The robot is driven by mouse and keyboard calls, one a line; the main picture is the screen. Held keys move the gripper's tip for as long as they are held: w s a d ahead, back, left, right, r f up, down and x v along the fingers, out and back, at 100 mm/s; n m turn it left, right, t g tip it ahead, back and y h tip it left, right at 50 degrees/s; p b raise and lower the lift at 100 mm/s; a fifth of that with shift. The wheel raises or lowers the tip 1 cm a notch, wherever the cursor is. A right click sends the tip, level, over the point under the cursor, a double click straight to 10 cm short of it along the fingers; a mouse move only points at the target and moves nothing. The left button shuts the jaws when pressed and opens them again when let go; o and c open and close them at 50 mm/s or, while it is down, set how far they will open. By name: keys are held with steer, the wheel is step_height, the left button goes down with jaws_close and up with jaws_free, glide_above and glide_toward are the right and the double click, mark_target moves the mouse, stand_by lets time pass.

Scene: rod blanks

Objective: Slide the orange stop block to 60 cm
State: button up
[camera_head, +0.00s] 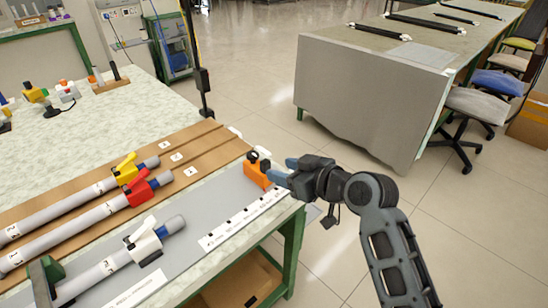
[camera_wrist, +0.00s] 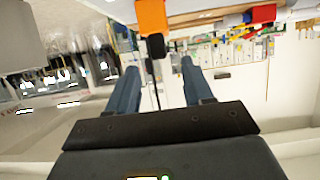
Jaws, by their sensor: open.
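The orange stop block (camera_head: 255,175) sits near the right edge of the bench, at the far end of the grey plate. It has a black knob on it. A white scale strip (camera_head: 243,221) with black marks runs along the plate in front of it; its numbers are too small to read. My gripper (camera_head: 282,169) is open, just right of the block. In the wrist view the orange block (camera_wrist: 152,17) and its black knob (camera_wrist: 156,45) show just beyond and between my open fingers (camera_wrist: 158,68). I cannot tell whether a finger touches the block.
Grey tubes lie on the bench, with a yellow clamp (camera_head: 127,170), a red clamp (camera_head: 140,188) and a white clamp (camera_head: 145,243) around them. A dark post (camera_head: 205,95) stands behind the bench. The floor to the right is clear up to another table (camera_head: 375,95) and chairs.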

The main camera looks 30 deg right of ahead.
mark_target(268, 165)
steer(key=shift+w+f, duration=0.1)
steer(key=shift+w, duration=0.6)
steer(key=x, duration=0.6)
steer(key=shift+w+a+f, duration=0.1)
steer(key=shift+w+f, duration=0.05)
steer(key=shift+w, duration=0.05)
steer(key=shift+c, duration=0.2)
jaws_close()
